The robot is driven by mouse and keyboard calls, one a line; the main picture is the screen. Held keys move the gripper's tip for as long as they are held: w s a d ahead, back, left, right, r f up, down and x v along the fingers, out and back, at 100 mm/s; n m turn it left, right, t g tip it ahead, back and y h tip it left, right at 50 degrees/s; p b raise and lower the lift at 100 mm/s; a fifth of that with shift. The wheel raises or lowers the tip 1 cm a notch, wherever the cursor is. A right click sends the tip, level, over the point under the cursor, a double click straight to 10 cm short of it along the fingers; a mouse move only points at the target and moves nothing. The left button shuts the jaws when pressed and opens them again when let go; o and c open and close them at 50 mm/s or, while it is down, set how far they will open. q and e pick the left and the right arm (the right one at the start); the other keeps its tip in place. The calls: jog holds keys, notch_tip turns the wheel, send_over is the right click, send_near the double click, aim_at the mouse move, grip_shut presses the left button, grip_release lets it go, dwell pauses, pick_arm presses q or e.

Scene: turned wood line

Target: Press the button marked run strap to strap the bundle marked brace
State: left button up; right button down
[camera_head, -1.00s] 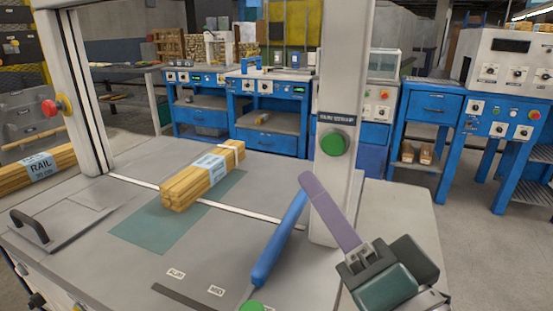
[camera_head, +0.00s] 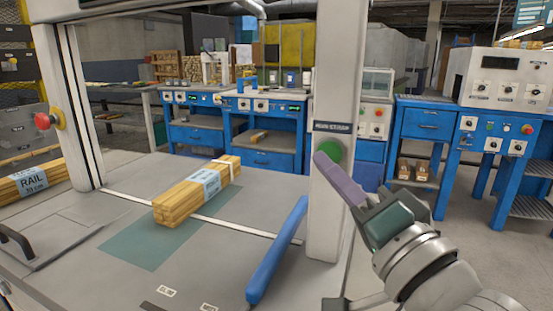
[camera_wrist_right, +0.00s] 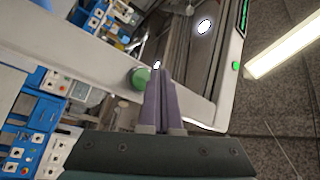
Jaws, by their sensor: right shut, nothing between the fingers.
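My right gripper (camera_head: 320,158) is shut and empty. Its purple fingertips overlap the button's lower left edge in the head view. In the right wrist view the green button (camera_wrist_right: 140,77) shows just left of the shut fingertips (camera_wrist_right: 163,73). I cannot tell whether they touch. A bundle of wooden sticks (camera_head: 196,192) lies on the machine table with a pale blue label, too small to read, and a white band near its far end. My left gripper is not in view.
A long blue handle (camera_head: 276,252) slopes up beside the right upright. A red emergency-style knob (camera_head: 44,121) is on the left upright. Another bundle marked RAIL (camera_head: 30,182) lies at far left. The grey tabletop (camera_head: 115,205) has a green patch and a white line across it.

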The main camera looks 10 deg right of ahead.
jog(key=shift+w+d, duration=0.3)
jog(key=shift+w, duration=0.2)
dwell(1.8)
jog(key=shift+w+d, duration=0.25)
jog(key=shift+w, duration=0.1)
jog(key=shift+w+d, duration=0.2)
jog(key=shift+w, duration=0.1)
dwell(0.5)
jog(key=shift+s+a, duration=0.1)
jog(key=shift+s, duration=0.05)
dwell(0.3)
jog(key=shift+s+a, duration=0.35)
jog(key=shift+s, duration=0.2)
jog(key=shift+p, duration=0.3)
